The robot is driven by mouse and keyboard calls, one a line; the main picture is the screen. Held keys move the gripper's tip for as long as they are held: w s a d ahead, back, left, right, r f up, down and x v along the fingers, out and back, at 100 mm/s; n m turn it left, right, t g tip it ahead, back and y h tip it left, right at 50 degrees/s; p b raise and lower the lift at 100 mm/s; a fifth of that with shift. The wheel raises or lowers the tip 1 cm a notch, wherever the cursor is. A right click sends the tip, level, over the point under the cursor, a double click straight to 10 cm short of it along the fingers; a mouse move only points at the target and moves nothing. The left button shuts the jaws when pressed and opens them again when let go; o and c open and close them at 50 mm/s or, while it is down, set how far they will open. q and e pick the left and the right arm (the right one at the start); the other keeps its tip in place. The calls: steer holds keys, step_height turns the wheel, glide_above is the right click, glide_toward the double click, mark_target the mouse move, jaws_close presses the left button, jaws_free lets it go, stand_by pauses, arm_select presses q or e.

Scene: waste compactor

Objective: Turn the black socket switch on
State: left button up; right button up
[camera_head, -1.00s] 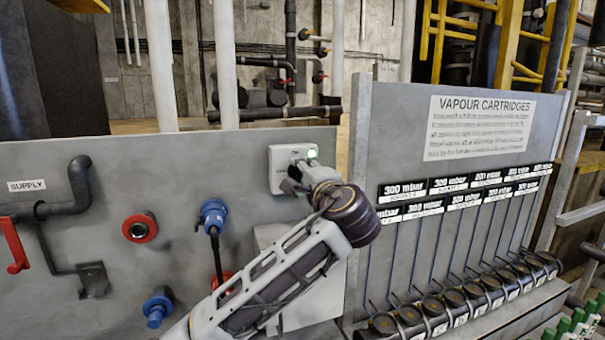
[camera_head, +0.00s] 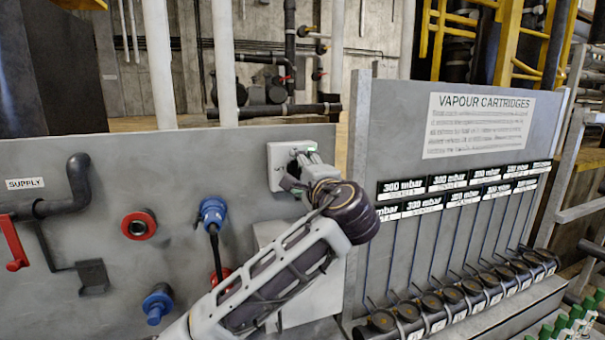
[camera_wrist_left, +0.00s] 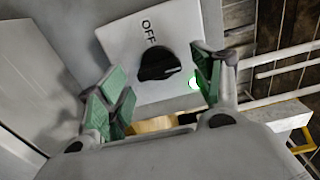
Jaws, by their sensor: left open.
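The black socket switch (camera_wrist_left: 158,63) is a round black knob on a white plate (camera_wrist_left: 118,38). OFF is printed on the plate, and a green lamp (camera_wrist_left: 194,83) glows beside the knob. A white mark on the knob points toward the right of the wrist view. In the head view the white switch box (camera_head: 275,160) is on the grey panel, its knob hidden behind my gripper. My left gripper (camera_head: 300,167) is open right in front of the box. In the left wrist view its green-padded fingers (camera_wrist_left: 160,72) stand apart on either side of the knob; contact is unclear. My right gripper is out of view.
Left of my arm, the panel carries a blue socket with a cable (camera_head: 212,214), a red ring (camera_head: 139,226) and a blue plug (camera_head: 158,305). To the right is the VAPOUR CARTRIDGES board (camera_head: 400,125) with a row of black cartridges.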

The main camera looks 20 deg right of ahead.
arm_select(q)
steer(key=s, duration=1.2)
steer(key=shift+d, duration=0.25)
stand_by(0.4)
